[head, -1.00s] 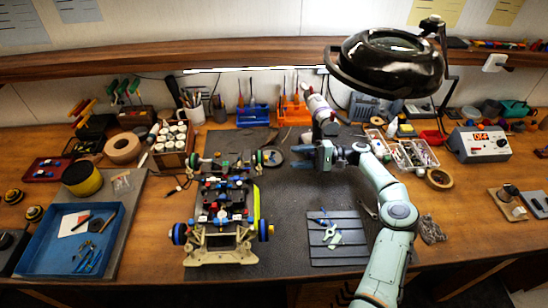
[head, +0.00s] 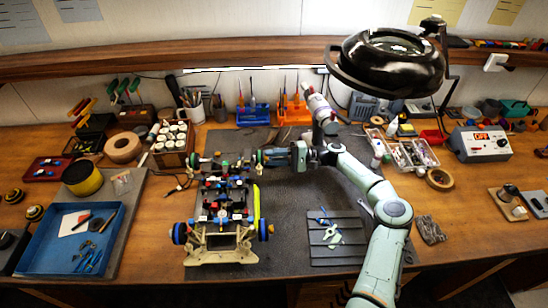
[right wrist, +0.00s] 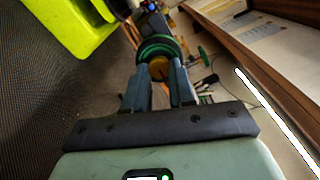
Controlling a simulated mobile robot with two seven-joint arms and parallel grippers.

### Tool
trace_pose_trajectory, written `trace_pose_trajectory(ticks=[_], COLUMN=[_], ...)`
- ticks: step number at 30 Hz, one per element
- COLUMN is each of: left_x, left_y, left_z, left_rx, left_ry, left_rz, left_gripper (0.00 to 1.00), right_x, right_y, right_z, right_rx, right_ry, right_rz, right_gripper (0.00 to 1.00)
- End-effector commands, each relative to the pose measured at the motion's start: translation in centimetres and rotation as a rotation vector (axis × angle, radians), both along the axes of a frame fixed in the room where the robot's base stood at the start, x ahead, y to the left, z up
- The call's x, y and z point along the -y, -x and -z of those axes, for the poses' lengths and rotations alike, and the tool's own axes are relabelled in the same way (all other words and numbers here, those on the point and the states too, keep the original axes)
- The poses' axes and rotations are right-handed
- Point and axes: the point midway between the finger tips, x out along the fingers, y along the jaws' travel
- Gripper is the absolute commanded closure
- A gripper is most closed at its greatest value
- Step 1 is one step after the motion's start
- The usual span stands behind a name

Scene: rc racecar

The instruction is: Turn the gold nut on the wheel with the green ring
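The toy race car stands on the dark mat, its front end away from me. Its front right wheel with the green ring (head: 259,157) faces right, towards my right gripper (head: 268,156). In the right wrist view, the green ring (right wrist: 160,47) lies just beyond the fingertips and the gold nut (right wrist: 159,69) shows between them. My right gripper (right wrist: 160,75) is open, one finger on each side of the nut; I cannot tell whether they touch it. In the head view the gripper hides the nut. My left gripper is not in view.
The car's yellow-green side piece (head: 257,203) shows close by in the right wrist view (right wrist: 62,25). A grey slatted tray (head: 338,255) with small tools lies right of the car. A black lamp (head: 390,65) hangs over the back right. Tool racks line the back.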

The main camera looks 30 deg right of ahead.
Motion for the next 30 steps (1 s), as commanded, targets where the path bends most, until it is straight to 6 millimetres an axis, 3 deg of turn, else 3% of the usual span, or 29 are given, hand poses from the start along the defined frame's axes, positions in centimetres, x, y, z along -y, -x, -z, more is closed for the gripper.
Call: trace_pose_trajectory(ticks=[14, 30], left_x=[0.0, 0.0], left_y=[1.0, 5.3], left_z=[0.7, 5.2], left_rx=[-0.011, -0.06], left_ry=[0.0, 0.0], left_rz=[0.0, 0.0], left_gripper=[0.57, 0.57], right_x=[0.0, 0.1], right_y=[0.0, 0.1], right_z=[0.1, 0.2], right_rx=[0.067, 0.47], right_ry=[0.038, 0.26], right_rz=[0.002, 0.003], right_gripper=[1.0, 1.0])
